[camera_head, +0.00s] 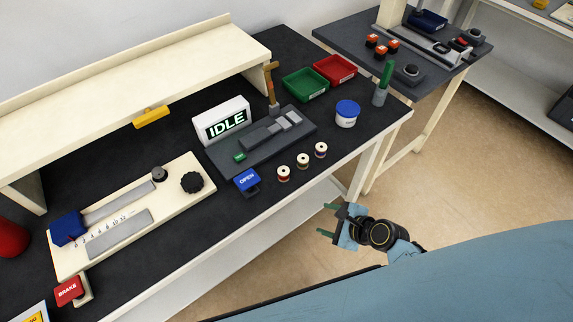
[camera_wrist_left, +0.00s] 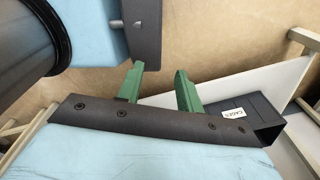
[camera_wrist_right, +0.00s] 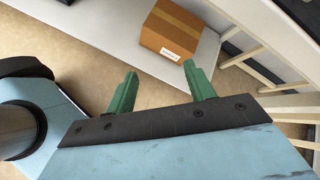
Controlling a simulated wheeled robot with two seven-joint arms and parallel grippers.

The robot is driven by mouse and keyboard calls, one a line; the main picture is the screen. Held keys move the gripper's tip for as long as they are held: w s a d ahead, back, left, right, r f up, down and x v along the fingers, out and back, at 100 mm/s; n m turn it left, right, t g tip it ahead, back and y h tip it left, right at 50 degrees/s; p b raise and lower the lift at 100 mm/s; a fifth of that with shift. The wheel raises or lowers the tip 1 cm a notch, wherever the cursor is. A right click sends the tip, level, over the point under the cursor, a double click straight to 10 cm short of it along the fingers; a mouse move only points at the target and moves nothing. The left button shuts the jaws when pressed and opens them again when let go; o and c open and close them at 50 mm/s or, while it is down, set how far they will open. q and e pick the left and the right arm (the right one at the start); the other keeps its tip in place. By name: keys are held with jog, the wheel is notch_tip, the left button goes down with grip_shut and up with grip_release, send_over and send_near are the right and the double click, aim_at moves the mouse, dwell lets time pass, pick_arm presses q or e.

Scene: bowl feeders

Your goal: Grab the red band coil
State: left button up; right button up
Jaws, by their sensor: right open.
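Three small coils stand in a row near the front edge of the dark bench in the head view. The leftmost coil (camera_head: 283,173) looks reddish and seems to be the red band coil; the middle coil (camera_head: 303,160) and the far coil (camera_head: 321,149) have other tints, too small to tell surely. My right gripper (camera_head: 327,219) is open and empty, off the bench's front edge, nearer to me than the coils. It also shows in the right wrist view (camera_wrist_right: 160,70). My left gripper (camera_wrist_left: 160,70) is open and empty in the left wrist view, outside the head view.
A blue OPEN button (camera_head: 247,180) sits left of the coils. A grey fixture (camera_head: 260,142) and an IDLE sign (camera_head: 222,121) stand behind. A blue-and-white tub (camera_head: 346,113) is at right. A cardboard box (camera_wrist_right: 171,30) lies on a pale shelf in the right wrist view.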

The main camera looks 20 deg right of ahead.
aim_at(284, 171)
jog(key=w+a+r+m+t+y+p, duration=0.1)
jog(key=w+r+m, duration=0.15)
jog(key=r, duration=0.45)
jog(key=w+a+r+m+t+y, duration=0.1)
jog(key=w+r+m+y, duration=0.15)
jog(key=r, duration=0.55)
jog(key=shift+m+t+h, duration=0.3)
jog(key=shift+h, duration=0.05)
jog(key=x, duration=0.4)
jog(key=b+x, duration=0.1)
jog(key=x, duration=0.1)
jog(key=shift+s+a+f, duration=0.1)
jog(key=shift+a+f, duration=0.25)
jog(key=shift+a, duration=0.05)
jog(key=shift+s+a+b+x, duration=0.15)
jog(key=shift+b+x, duration=0.2)
jog(key=shift+x, duration=1.2)
jog(key=shift+s+a+b+x, duration=0.1)
jog(key=shift+b+x, duration=0.2)
jog(key=shift+x, duration=1.25)
pick_arm(q)
jog(key=shift+w+d+f, duration=0.3)
jog(key=shift+w+d, duration=0.05)
jog(key=shift+d, duration=0.3)
pick_arm(e)
jog(key=shift+f, duration=0.15)
jog(key=c, duration=1)
